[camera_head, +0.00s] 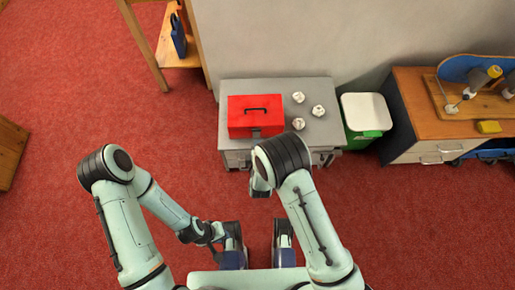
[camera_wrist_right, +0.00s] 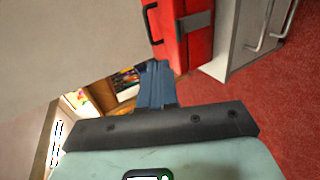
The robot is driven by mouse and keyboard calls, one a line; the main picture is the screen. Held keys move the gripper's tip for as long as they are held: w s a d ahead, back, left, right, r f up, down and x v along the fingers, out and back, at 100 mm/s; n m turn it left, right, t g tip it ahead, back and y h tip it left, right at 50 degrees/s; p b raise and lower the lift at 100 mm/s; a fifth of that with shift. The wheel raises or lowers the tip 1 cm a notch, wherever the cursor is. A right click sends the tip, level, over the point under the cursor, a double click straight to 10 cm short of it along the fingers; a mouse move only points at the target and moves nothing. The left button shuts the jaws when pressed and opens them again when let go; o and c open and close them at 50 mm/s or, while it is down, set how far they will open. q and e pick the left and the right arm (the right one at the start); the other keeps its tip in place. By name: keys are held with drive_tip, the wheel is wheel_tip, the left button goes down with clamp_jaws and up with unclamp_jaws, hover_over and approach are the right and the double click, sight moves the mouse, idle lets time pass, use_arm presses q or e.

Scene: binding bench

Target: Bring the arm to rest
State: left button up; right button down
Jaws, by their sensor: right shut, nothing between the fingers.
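My right arm is folded, with its black-banded elbow raised in front of the grey cabinet in the head view. My right gripper (camera_head: 261,187) is mostly hidden beneath that elbow. In the right wrist view its blue fingers (camera_wrist_right: 155,85) are together, with nothing between them. My left arm is bent too, its elbow out to the left. My left gripper (camera_head: 207,236) is low near my base, small and dark, and its fingers cannot be made out.
A red toolbox (camera_head: 240,124) and several small white items stand on the grey cabinet (camera_head: 285,90). A white-lidded green bin (camera_head: 366,112) is beside it. A wooden bench (camera_head: 420,105) with tools is at right. Red carpet is open to the left.

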use_arm(q)
drive_tip(key=shift+s+r, duration=0.2)
use_arm(e)
drive_tip(key=shift+v, duration=0.95)
